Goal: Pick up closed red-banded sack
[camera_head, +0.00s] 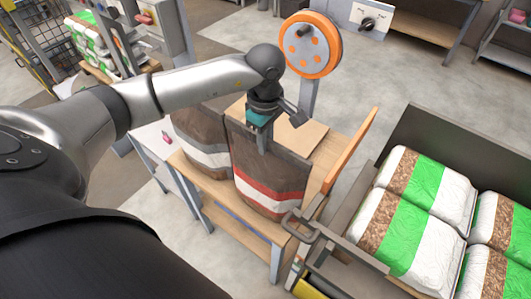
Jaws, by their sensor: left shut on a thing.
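The red-banded sack (270,176) stands upright on a wooden bench, brown with a red and white band low on its side. My left gripper (263,143) is shut on the top edge of this sack from above. Part of the top edge is hidden behind the gripper. The sack's base appears to be at the bench top, but I cannot tell whether it touches. My right gripper is not in view.
A second brown sack with a white band (203,152) stands close at the left. An orange-rimmed reel (311,44) is behind. An orange guide board (350,148) and a cart with green-and-white sacks (420,215) are at the right.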

